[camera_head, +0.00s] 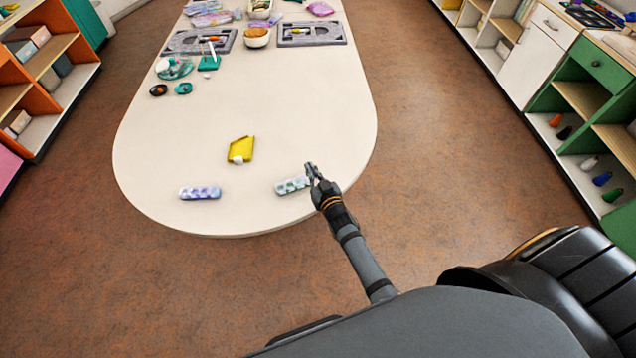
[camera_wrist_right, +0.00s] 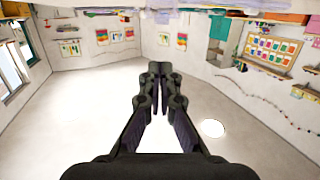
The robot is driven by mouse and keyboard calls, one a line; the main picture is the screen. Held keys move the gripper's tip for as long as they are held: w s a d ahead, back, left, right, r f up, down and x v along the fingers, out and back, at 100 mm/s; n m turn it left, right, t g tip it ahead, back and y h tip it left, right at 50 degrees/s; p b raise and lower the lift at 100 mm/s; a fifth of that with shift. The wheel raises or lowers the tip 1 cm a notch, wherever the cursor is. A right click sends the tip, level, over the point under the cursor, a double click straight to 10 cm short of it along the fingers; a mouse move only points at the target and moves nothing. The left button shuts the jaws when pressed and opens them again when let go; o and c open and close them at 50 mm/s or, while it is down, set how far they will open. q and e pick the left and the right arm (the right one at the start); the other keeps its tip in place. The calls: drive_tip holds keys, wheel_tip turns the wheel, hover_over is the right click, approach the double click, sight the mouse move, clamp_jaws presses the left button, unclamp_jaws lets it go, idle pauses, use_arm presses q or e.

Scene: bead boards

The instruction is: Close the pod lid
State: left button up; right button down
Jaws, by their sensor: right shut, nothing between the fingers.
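Two small pod cases lie near the rounded front end of the white table. The left case (camera_head: 200,193) looks closed, with purple and white patches. The right case (camera_head: 290,186) shows pale green and white patches; I cannot tell how its lid stands. My right gripper (camera_head: 311,168) is shut and empty, at the right end of the right case and partly in front of it. I cannot tell whether it touches the case. In the right wrist view my right gripper (camera_wrist_right: 159,72) has its fingers together, with no case in sight. My left gripper is not in view.
A yellow tray (camera_head: 241,149) lies on the table (camera_head: 300,105) behind the cases. Farther back are a teal stand (camera_head: 208,62), a bowl (camera_head: 256,41) and two grey boards (camera_head: 312,42). Shelves stand at both sides.

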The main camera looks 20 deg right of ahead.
sight(295, 185)
wheel_tip(295, 185, down, 3)
drive_tip(key=shift+r+b, duration=0.15)
drive_tip(key=shift+b, duration=0.65)
drive_tip(key=shift+s+f, duration=0.5)
drive_tip(key=shift+f+b, duration=0.15)
drive_tip(key=shift+b, duration=0.25)
drive_tip(key=f+t+b, duration=0.1)
drive_tip(key=t+b, duration=0.1)
drive_tip(key=b, duration=0.3)
drive_tip(key=s+f+t+b, duration=0.1)
drive_tip(key=b, duration=0.4)
drive_tip(key=shift+f+t, duration=0.25)
drive_tip(key=shift+t, duration=0.15)
drive_tip(key=shift+t+b, duration=0.3)
drive_tip(key=shift+b, duration=0.2)
drive_tip(key=shift+s+f, duration=0.1)
